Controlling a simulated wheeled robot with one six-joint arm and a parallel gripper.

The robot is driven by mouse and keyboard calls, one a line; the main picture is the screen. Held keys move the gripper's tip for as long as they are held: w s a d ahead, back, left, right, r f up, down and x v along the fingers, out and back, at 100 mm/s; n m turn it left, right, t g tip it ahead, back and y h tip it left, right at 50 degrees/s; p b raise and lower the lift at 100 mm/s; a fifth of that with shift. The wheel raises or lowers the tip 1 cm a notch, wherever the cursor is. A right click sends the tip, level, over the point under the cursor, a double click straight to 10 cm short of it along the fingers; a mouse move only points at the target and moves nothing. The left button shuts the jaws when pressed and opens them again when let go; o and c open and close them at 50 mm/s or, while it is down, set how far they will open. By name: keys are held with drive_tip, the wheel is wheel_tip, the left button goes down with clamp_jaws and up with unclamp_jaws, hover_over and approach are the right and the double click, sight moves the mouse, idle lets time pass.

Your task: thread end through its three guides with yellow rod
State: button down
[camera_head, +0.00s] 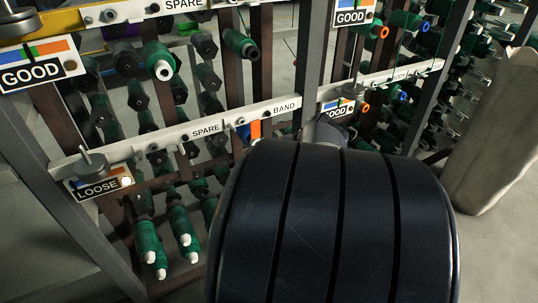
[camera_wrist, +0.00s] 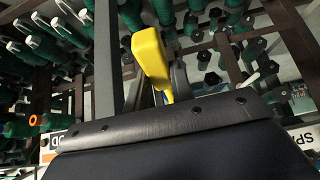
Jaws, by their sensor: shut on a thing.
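The yellow rod (camera_wrist: 150,55) shows in the wrist view, with a thick block-like part at upper middle and a narrower part running down. My gripper (camera_wrist: 162,86) is shut on it; grey finger parts lie beside its lower portion. The lower end of the rod is hidden behind my dark wrist housing. In the head view, my large black arm part covers the lower middle and right, and the rod cannot be seen. I cannot make out the thread end or tell which fittings are its three guides.
White rails labelled SPARE and BAND (camera_head: 225,128) cross a rack of dark posts with green bobbins (camera_head: 148,240). A LOOSE sign (camera_head: 98,187) hangs left, GOOD signs (camera_head: 38,70) above and right. A pale sack-like object (camera_head: 500,130) stands at far right.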

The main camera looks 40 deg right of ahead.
drive_tip(key=s, duration=0.2)
drive_tip(key=s+a+b, duration=0.1)
drive_tip(key=s, duration=0.2)
drive_tip(key=shift+s+a, duration=0.1)
drive_tip(key=shift+a, duration=0.05)
